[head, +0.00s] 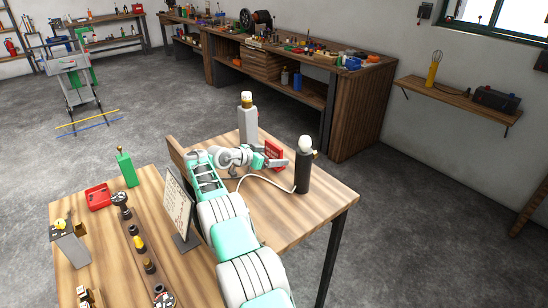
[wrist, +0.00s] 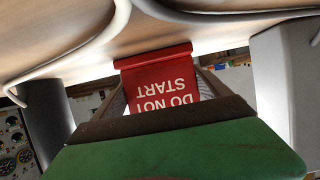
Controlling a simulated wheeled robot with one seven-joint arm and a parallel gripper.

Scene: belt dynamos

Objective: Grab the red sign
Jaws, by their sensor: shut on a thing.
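The red sign (head: 273,149) is at the far part of the wooden table, between a grey post and a black cylinder. In the wrist view the red sign (wrist: 160,82) appears upside down, with white "DO NOT START" lettering, close to the tabletop. My gripper (head: 272,161) is at the sign and shut on it. Its lower part is hidden in the wrist view behind a brown edge and a green surface. The head view does not show clearly whether the sign touches the table.
The grey post (head: 247,120) stands left of the sign and the black cylinder (head: 303,170) right of it. A white cable (head: 262,180) curves over the tabletop nearby. A tilted panel (head: 179,205) stands beside my arm. The table's right front corner is clear.

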